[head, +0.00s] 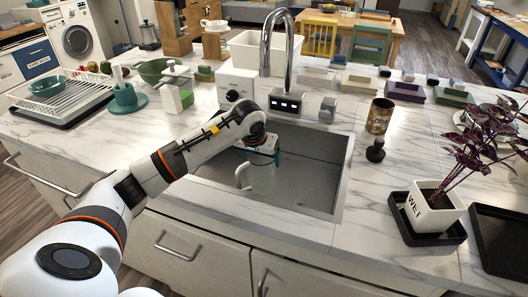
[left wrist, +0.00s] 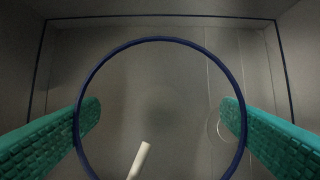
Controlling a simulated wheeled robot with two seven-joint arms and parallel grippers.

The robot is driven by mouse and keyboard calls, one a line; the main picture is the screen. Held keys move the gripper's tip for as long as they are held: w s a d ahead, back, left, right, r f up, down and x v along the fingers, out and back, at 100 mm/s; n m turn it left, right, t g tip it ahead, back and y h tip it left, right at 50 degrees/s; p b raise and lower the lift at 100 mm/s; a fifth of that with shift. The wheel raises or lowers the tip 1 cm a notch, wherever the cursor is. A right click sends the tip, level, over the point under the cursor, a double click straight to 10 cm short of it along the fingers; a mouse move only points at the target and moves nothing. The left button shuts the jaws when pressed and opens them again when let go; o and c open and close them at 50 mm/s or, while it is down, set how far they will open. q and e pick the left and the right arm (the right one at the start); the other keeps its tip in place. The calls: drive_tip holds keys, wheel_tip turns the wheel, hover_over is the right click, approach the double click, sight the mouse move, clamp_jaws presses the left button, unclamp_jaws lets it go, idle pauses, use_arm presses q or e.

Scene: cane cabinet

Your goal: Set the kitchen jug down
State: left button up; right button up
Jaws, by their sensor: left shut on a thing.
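The kitchen jug looks clear, with a blue round rim (left wrist: 160,40) that fills the middle of the left wrist view. My left gripper (left wrist: 160,122) is above it, its two green pads shut against opposite sides of the jug. In the head view my left gripper (head: 262,158) points down into the sink (head: 310,165). A white curved piece (head: 243,178), apparently the jug's handle, shows below it. The clear body is hard to make out, and I cannot tell whether its base touches the sink floor. My right gripper is not in view.
A tall chrome tap (head: 297,45) stands behind the sink. A brown can (head: 380,115) and a black knob-like object (head: 376,150) are to the right. A potted plant (head: 434,208) stands farther right.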

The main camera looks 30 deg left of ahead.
use_arm(q)
drive_tip(key=w, duration=0.1)
drive_tip(key=w+p, duration=0.1)
drive_tip(key=w+f, duration=0.1)
drive_tip(key=shift+a+f, duration=0.1)
drive_tip(key=shift+a, duration=0.2)
drive_tip(key=shift+f, duration=0.15)
drive_tip(key=o, duration=1.3)
drive_tip(key=shift+o, duration=0.2)
drive_tip(key=b+v, duration=0.1)
drive_tip(key=v, duration=1.1)
